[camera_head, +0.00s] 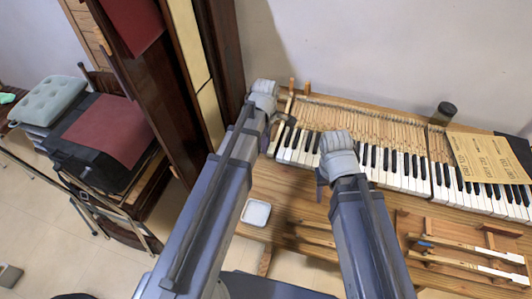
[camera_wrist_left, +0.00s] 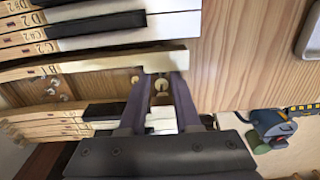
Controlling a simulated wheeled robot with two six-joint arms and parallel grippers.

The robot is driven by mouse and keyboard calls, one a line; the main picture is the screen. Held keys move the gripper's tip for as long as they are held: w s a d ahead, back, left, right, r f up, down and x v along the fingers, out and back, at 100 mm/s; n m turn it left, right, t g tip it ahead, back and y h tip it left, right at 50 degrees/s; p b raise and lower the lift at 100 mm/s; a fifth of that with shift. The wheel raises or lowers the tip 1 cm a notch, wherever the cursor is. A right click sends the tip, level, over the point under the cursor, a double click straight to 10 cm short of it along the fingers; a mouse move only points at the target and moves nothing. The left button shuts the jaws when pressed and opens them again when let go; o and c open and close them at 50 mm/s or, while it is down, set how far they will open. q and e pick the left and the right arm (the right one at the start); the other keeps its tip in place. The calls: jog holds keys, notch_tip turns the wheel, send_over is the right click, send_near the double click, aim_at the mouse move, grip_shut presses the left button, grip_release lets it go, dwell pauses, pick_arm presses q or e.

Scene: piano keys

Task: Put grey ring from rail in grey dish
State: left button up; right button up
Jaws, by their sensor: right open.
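The dish (camera_head: 256,212), pale with a grey rim, lies on the wooden bench left of my right gripper. A grey-rimmed corner at the upper right of the left wrist view looks like the same dish (camera_wrist_left: 311,38). My left gripper (camera_head: 275,133) is at the left end of the keyboard. Its fingers (camera_wrist_left: 164,76) are apart, pointing into a gap beside a wooden key. A small pale round piece (camera_wrist_left: 161,84) shows between the fingers; I cannot tell whether it is the grey ring or held. My right gripper (camera_head: 322,177) is open in front of the keys.
Piano keys (camera_head: 410,173) run along the bench to the right. Loose key sticks (camera_head: 465,250) lie at the front right. A dark cylinder (camera_head: 444,112) stands behind the keys. A dark blue object (camera_wrist_left: 270,127) shows at the right of the left wrist view.

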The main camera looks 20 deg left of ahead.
pick_arm(q)
jog(key=shift+f+b, duration=0.75)
jog(key=shift+b, duration=0.05)
pick_arm(e)
jog(key=shift+f, duration=0.8)
pick_arm(q)
jog(key=c, duration=0.3)
